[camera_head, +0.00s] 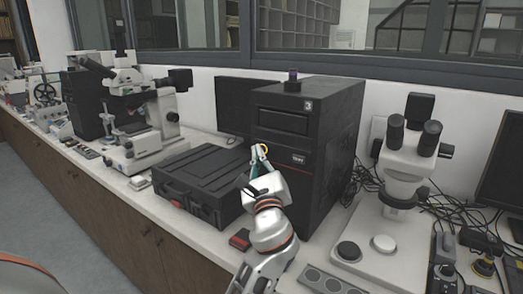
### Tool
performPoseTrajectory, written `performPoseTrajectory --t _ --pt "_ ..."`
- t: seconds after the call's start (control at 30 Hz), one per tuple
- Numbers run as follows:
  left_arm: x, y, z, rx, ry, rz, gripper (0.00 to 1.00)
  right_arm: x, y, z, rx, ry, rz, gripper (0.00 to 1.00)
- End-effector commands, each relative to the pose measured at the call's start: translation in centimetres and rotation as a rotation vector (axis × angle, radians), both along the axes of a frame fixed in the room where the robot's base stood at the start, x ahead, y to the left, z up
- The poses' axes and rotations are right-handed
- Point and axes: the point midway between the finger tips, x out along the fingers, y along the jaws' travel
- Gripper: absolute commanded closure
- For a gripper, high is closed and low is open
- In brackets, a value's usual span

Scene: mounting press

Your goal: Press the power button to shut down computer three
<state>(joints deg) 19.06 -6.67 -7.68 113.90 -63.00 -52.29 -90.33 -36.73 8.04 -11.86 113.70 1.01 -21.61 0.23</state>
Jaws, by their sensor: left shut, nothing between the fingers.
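A black computer tower (310,128) stands on the bench in the middle, with a white label bearing a 3 at the top of its front face. My left gripper (260,150) is shut and empty, raised in front of the left side of the tower's front. I cannot tell whether the fingertips touch the tower. The power button cannot be made out; the gripper and arm cover part of the front. My right gripper is not in view.
A black case (197,178) lies on the bench left of the tower, close to my arm. A white microscope (391,200) with loose cables stands to the right. Another microscope (150,125) and more equipment fill the bench's left. A small dark item (293,80) stands on the tower.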

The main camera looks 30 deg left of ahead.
Motion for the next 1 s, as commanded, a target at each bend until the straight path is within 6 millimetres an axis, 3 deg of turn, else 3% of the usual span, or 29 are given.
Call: performPoseTrajectory --t 0.3,0.67,1.0 --pt "-1.4 0.0 0.1 -0.001 -0.001 -0.001 1.00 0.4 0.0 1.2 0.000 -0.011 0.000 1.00" --pt "-1.6 0.1 0.0 0.000 0.001 -0.001 1.00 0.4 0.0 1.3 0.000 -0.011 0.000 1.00" --pt "-4.4 0.3 0.2 0.001 0.000 -0.001 1.00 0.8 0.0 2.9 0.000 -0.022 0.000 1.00"
